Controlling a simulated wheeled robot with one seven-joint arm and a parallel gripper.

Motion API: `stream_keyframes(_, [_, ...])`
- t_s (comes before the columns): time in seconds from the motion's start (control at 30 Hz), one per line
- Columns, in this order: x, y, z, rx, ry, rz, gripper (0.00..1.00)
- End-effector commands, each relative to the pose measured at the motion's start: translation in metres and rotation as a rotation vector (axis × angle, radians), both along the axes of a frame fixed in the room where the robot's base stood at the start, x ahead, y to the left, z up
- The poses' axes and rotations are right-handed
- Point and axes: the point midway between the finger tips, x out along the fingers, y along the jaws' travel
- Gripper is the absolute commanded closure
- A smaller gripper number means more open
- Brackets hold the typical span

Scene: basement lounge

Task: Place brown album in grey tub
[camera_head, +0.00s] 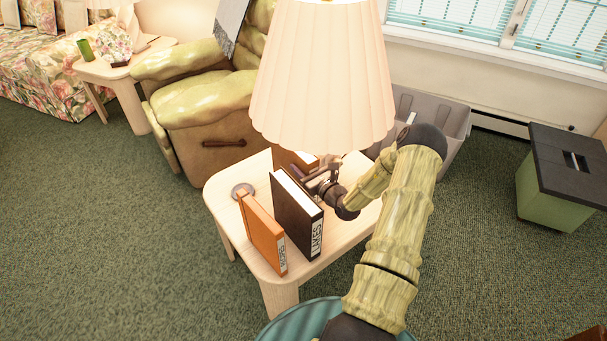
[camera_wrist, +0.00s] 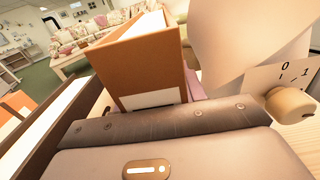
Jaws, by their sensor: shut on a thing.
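The brown album (camera_head: 283,160) stands on the small pale table behind a darker album, partly hidden by the lampshade and my gripper. In the wrist view the brown album (camera_wrist: 150,65) rises upright just beyond the dark finger, with a white label low on its spine. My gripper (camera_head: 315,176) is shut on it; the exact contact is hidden. The grey tub (camera_head: 461,130) stands on the floor behind the table, at the right under the window, partly covered by the lampshade and my arm.
A dark brown album (camera_head: 297,218) and an orange album (camera_head: 262,235) stand upright at the table's (camera_head: 225,205) front. A lamp (camera_head: 322,80) with a wide shade crowds the gripper. A green armchair (camera_head: 205,100) is behind left. A green bin (camera_head: 550,190) stands right, with clear carpet between.

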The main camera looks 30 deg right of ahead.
Motion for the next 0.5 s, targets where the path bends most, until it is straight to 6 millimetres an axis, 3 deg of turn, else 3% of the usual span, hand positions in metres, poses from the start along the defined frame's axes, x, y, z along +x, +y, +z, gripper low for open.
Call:
stream_keyframes(0.2, [0.002,0.001,-0.031,0.0,-0.003,0.001,1.0])
stream_keyframes(0.5, [0.002,0.001,-0.034,0.0,-0.004,0.002,1.0])
